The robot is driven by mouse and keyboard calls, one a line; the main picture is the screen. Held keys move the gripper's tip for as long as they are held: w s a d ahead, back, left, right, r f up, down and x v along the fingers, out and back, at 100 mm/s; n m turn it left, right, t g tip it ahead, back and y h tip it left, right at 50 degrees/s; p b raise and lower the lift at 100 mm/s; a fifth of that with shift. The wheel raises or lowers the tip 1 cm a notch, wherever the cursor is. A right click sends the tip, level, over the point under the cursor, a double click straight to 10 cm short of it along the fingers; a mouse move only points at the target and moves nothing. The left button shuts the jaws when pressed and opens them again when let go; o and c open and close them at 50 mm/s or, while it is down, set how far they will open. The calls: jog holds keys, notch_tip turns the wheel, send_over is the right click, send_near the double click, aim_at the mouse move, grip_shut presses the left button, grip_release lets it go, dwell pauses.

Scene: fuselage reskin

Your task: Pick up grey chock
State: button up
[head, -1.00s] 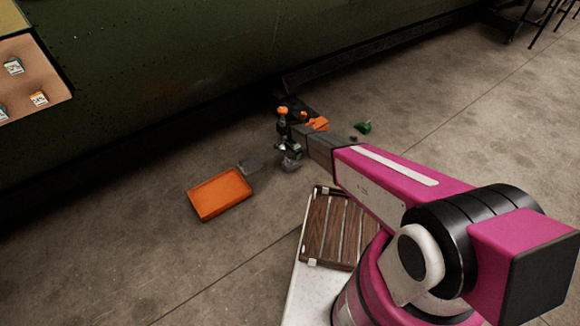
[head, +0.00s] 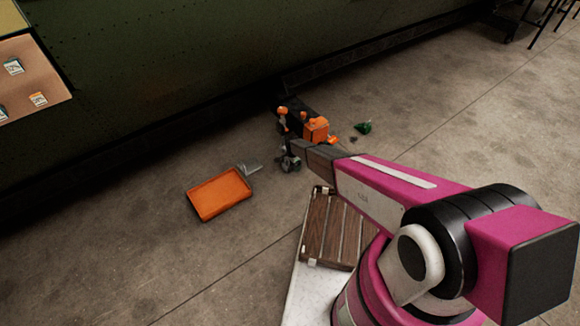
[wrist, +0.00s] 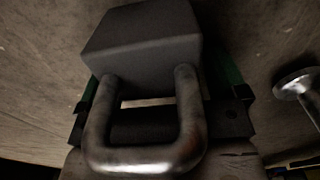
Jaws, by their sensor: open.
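A grey block (wrist: 145,45), which looks like the grey chock, fills the upper middle of the wrist view. A bent metal U-shaped bar (wrist: 145,160) stands in front of it; I cannot tell whether it belongs to the block. Green and dark parts flank the block. In the head view a small grey piece (head: 252,169) lies on the floor at the right corner of an orange tray (head: 219,195). My gripper (head: 290,163) is open, low over the floor to the right of that piece. Its fingertips are too small to make out there.
An orange and black device (head: 316,128) stands just behind my gripper. A small green object (head: 363,127) lies to its right. A slatted wooden panel (head: 335,230) is in front. The dark green fuselage (head: 160,70) bounds the back. Floor to the left is clear.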

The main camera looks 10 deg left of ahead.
grip_shut()
jog(key=shift+r, duration=0.15)
dwell(0.4)
